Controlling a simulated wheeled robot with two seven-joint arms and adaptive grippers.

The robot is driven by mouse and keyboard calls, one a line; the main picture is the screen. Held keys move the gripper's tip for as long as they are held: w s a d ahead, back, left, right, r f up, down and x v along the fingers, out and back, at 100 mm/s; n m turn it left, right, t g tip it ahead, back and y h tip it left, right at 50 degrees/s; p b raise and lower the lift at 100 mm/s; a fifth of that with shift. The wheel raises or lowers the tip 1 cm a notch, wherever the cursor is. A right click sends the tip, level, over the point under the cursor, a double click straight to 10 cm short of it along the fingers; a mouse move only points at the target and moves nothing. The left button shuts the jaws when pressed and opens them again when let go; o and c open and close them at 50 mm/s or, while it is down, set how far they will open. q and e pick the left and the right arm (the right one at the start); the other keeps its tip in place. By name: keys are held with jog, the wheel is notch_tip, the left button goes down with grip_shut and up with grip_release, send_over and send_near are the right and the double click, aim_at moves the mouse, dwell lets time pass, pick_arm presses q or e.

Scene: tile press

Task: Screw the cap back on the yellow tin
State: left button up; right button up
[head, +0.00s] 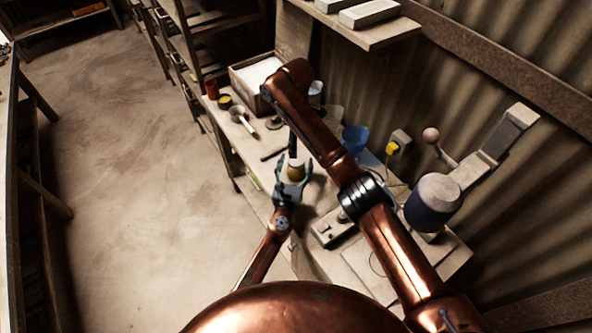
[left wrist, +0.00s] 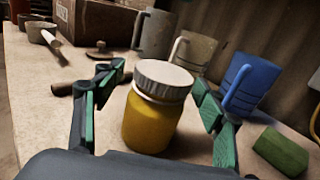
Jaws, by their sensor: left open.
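The yellow tin (left wrist: 150,124) stands upright on the bench, with a ribbed grey-white cap (left wrist: 163,76) on its top. A pale ring shows under the cap; I cannot tell whether the cap is screwed tight. The tin also shows in the head view (head: 296,173). My left gripper (head: 293,178) is open, with one green-padded finger on each side of the tin; it also shows in the left wrist view (left wrist: 156,112), with gaps beside the tin. My right arm reaches over the bench from the right and bends down near the tin. Its fingertips cannot be made out.
Behind the tin stand a grey mug (left wrist: 153,33), a beige mug (left wrist: 192,52) and a blue mug (left wrist: 243,84). A green block (left wrist: 281,150) lies at right. A dark-handled tool (left wrist: 76,88) lies at left. A lever press (head: 436,200) stands on the bench's right.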

aim_at(296, 160)
pick_arm(q)
jog(key=shift+w+f, duration=0.1)
jog(key=shift+w, duration=0.15)
pick_arm(e)
jog(key=shift+w+f, duration=0.1)
jog(key=shift+w, duration=0.05)
pick_arm(q)
jog(key=shift+s+r, duration=0.2)
pick_arm(e)
jog(key=shift+s, duration=0.25)
pick_arm(q)
jog(key=shift+w+f, duration=0.1)
jog(key=c, duration=0.4)
pick_arm(e)
jog(key=shift+w, duration=0.15)
pick_arm(q)
jog(key=c, duration=0.4)
grip_shut()
pick_arm(e)
jog(key=shift+c, duration=1)
jog(key=n, duration=0.4)
jog(key=shift+f, duration=3.9)
